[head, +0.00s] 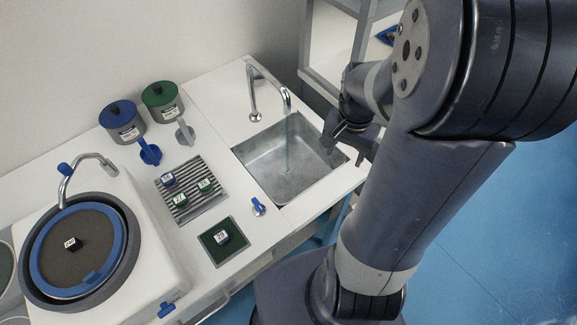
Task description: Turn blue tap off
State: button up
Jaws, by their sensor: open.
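A small blue tap handle (258,206) with a pale stem sits on the white worktop near the front left corner of the sink (262,182). A silver faucet (252,92) arches over the sink, and a faint thin stream seems to fall from its spout. Blue parts also show on a second faucet (90,157) over the round basin and at the front edge (167,310). My gripper (346,147) is open and empty near the right edge of the sink, to the right of and behind the blue handle, apart from it.
A round grinding basin (32,286) stands at left. Blue (122,121) and green (161,99) lidded pots stand at the back, with two upright levers before them. A ribbed rack (207,203) and a green tray (240,243) hold small labelled blocks. A shelf frame (325,40) stands behind my gripper.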

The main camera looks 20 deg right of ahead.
aim_at(258, 207)
jog(key=l+u, duration=0.2)
jog(key=u, duration=0.25)
jog(key=i+l+u, duration=0.1)
jog(key=u, duration=0.35)
jog(key=l+u, duration=0.3)
jog(key=u, duration=0.15)
